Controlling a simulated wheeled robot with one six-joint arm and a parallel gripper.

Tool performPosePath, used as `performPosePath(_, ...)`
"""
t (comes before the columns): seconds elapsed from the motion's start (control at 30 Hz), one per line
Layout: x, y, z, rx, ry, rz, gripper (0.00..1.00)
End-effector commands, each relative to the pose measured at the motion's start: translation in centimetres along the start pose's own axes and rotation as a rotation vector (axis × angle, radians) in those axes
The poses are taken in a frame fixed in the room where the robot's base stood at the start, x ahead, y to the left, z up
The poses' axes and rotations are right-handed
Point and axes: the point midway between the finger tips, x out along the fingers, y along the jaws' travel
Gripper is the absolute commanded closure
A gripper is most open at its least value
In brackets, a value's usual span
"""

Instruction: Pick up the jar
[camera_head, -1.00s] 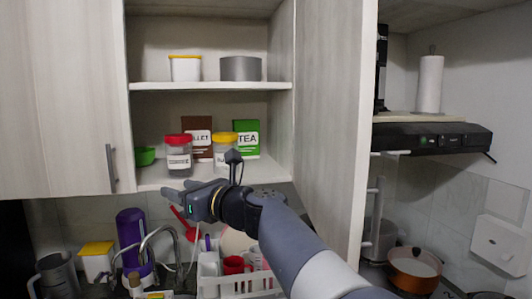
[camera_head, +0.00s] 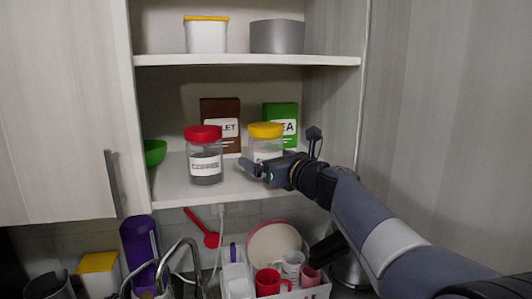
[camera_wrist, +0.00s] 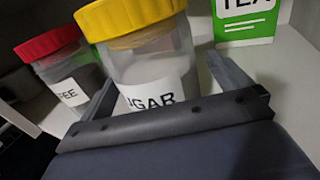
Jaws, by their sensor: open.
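A clear jar with a yellow lid (camera_head: 265,131) and a label partly reading SUGAR stands upright on the lower cabinet shelf. It also shows in the wrist view (camera_wrist: 150,65). A jar with a red lid (camera_head: 204,157), labelled COFFEE, stands to its left and shows in the wrist view too (camera_wrist: 62,65). My gripper (camera_head: 256,170) is at the shelf's front, in front of the yellow-lidded jar, hiding its lower part. In the wrist view my gripper (camera_wrist: 165,85) is open, with one finger on each side of the yellow-lidded jar. I cannot tell whether the fingers touch it.
A brown box (camera_head: 222,118) and a green TEA box (camera_head: 281,118) stand behind the jars. A green bowl (camera_head: 154,152) is at the shelf's left. The upper shelf (camera_head: 240,60) is overhead. Below are a red mug (camera_head: 268,282) and a tap (camera_head: 185,255).

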Motion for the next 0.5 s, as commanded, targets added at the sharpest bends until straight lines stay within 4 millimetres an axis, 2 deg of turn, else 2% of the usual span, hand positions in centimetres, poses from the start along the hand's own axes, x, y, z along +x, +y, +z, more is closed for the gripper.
performPosePath(0.1,0.81,0.04,0.08,0.000,0.000,0.001,0.03)
performPosePath(0.33,0.89,0.03,-0.02,0.000,0.000,0.000,0.03)
performPosePath(0.5,0.87,0.02,-0.02,0.000,0.000,0.000,0.16)
